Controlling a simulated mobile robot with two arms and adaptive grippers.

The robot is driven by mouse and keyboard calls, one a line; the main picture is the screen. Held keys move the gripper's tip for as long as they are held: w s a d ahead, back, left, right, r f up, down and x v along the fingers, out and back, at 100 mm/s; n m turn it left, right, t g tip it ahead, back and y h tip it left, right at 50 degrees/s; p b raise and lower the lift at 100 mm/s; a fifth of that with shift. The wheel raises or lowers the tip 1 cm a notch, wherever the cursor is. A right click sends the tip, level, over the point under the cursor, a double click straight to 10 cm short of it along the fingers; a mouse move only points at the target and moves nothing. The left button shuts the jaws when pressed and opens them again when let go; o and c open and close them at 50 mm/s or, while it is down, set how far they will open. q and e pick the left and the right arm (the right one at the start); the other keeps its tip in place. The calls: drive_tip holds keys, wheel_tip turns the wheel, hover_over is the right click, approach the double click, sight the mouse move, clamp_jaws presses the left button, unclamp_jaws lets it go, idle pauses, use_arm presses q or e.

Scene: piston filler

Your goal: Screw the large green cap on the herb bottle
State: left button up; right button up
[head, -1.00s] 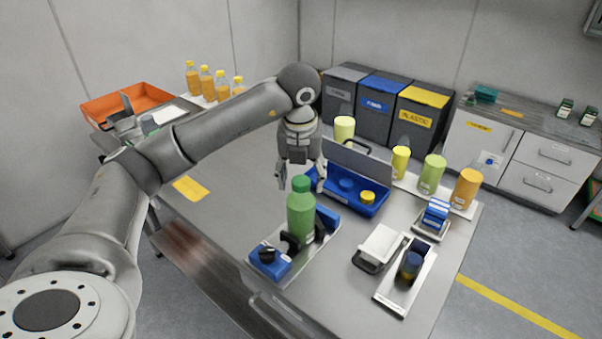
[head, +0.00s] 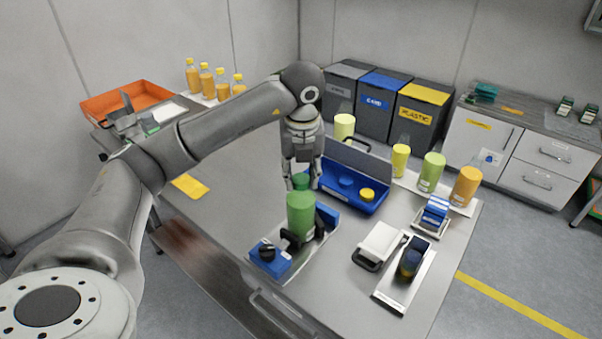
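The green herb bottle (head: 301,214) stands upright in a black clamp on a small stand at the front of the table. The darker green cap (head: 300,182) sits at its top. My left gripper (head: 302,182) points down over the bottle, with a finger on either side of the cap. I cannot tell whether the fingers touch the cap or whether it is fully seated. My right gripper is not in view.
The stand has a blue box with a black knob (head: 266,251). A blue open case (head: 372,208) lies just behind the bottle, with a yellow cap (head: 367,194) in it. A white device (head: 380,242) and a dark jar (head: 409,263) are to the right. Yellow, green and orange bottles stand behind.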

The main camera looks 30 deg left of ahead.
use_arm(q)
drive_tip(key=c, duration=0.4)
drive_tip(key=shift+c, duration=0.5)
drive_tip(key=shift+f+m+b, duration=0.1)
drive_tip(key=shift+m+b, duration=0.3)
drive_tip(key=shift+m, duration=0.5)
drive_tip(key=m, duration=0.3)
drive_tip(key=shift+m+h+b, duration=0.3)
drive_tip(key=shift+b, duration=0.1)
drive_tip(key=m, duration=0.4)
drive_tip(key=shift+h, duration=0.3)
drive_tip(key=m, duration=0.5)
drive_tip(key=shift+s+m+h+b, duration=0.1)
drive_tip(key=shift+m+h+b, duration=0.2)
drive_tip(key=shift+h+b, duration=0.1)
clamp_jaws()
drive_tip(key=o, duration=1.3)
unclamp_jaws()
